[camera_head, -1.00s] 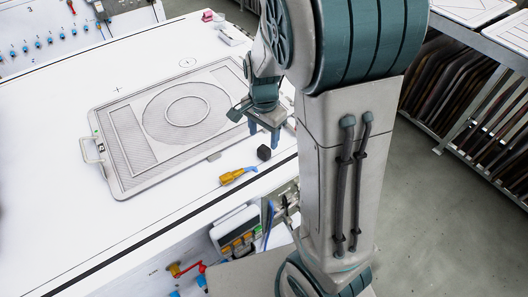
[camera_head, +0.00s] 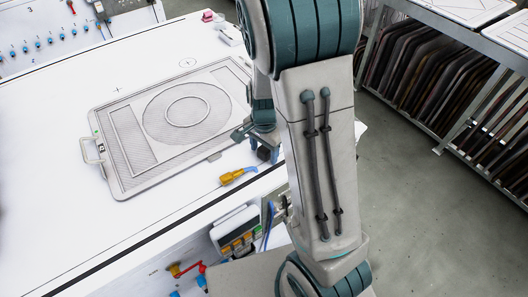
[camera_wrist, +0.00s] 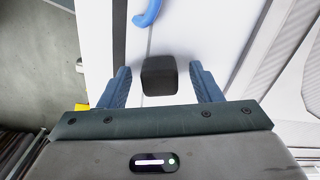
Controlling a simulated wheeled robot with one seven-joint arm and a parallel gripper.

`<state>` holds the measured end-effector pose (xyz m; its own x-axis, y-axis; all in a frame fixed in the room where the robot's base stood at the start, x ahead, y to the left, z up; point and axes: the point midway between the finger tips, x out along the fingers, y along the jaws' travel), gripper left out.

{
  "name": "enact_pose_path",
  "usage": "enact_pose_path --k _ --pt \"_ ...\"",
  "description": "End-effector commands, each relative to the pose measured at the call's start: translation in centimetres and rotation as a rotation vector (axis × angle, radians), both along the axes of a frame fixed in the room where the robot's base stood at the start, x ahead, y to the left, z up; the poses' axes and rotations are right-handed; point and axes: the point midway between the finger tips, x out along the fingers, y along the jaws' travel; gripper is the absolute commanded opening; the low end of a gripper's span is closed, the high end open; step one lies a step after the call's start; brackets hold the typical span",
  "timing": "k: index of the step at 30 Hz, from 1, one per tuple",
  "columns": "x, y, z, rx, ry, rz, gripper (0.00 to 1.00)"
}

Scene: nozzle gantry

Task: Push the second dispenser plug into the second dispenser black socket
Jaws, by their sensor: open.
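A small black block (camera_wrist: 159,76), which looks like the black socket, stands on the white table between my gripper's fingers in the wrist view. My gripper (camera_wrist: 160,70) is open. A gap shows on both sides of the block, so neither finger appears to touch it. In the head view my gripper (camera_head: 265,153) is low over the table's near right part, and its fingers partly hide the block. A yellow-orange plug (camera_head: 231,177) with a blue cable end lies on the table left of and nearer than my gripper. A blue curved cable (camera_wrist: 147,14) shows at the top of the wrist view.
A framed screen (camera_head: 133,187) with a handle and a round pattern lies flat on the table (camera_head: 50,215) to the left. A control unit (camera_head: 235,231) with coloured buttons hangs below the table edge. A rack of panels (camera_head: 440,100) stands at the right.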

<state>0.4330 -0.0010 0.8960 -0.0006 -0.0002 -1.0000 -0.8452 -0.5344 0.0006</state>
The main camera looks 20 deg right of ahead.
Motion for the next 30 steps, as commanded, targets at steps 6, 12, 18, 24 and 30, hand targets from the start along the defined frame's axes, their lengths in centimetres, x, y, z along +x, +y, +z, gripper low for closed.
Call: enact_pose_path --k 6,12,18,24,30 --pt "0.0 0.0 -0.1 0.001 -0.001 0.0 0.58" --pt "0.0 0.0 -0.1 0.001 -0.001 0.0 0.36" --pt "0.0 0.0 0.0 0.001 -0.001 0.0 0.12" --pt "0.0 0.0 0.0 0.001 -0.001 0.0 0.12" --pt "0.1 0.0 1.0 0.001 -0.003 0.001 0.12"
